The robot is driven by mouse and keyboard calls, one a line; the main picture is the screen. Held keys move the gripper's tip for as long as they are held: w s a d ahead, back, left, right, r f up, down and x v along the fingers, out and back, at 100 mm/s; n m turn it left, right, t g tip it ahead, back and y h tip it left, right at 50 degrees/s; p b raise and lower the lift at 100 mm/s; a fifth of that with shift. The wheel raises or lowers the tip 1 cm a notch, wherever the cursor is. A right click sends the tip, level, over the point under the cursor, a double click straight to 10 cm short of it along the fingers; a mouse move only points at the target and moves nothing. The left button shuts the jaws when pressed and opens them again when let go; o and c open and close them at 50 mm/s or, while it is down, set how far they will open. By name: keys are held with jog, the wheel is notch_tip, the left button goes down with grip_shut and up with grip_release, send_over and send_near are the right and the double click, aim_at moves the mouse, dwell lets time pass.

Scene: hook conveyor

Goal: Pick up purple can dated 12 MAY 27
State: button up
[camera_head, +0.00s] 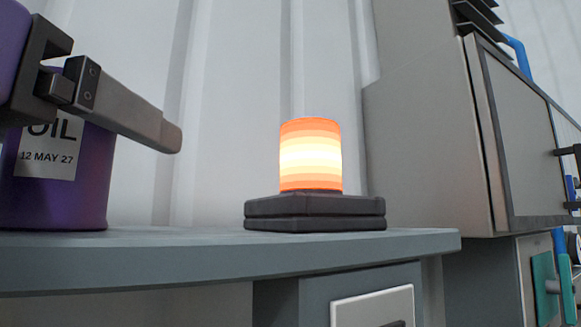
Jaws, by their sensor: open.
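A purple can (80,195) stands upright at the left edge on a grey-blue counter (330,255). Its white label reads "OIL" and "12 MAY 27". The picture's left edge cuts off part of the can. My gripper (165,137) is open and shows at the upper left, in front of the can's upper part. One long grey finger points right and down past the can. The other finger is not clearly in view. I cannot tell whether the gripper touches the can. The can's top is partly hidden by the gripper.
A glowing orange beacon (311,155) on a dark square base (315,212) stands mid-counter. A grey cabinet (430,130) with a framed door rises at the right. Teal and blue parts show at the lower right. The counter between can and beacon is clear.

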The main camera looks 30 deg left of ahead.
jog(key=c, duration=1.8)
grip_shut()
jog(key=shift+r, duration=0.1)
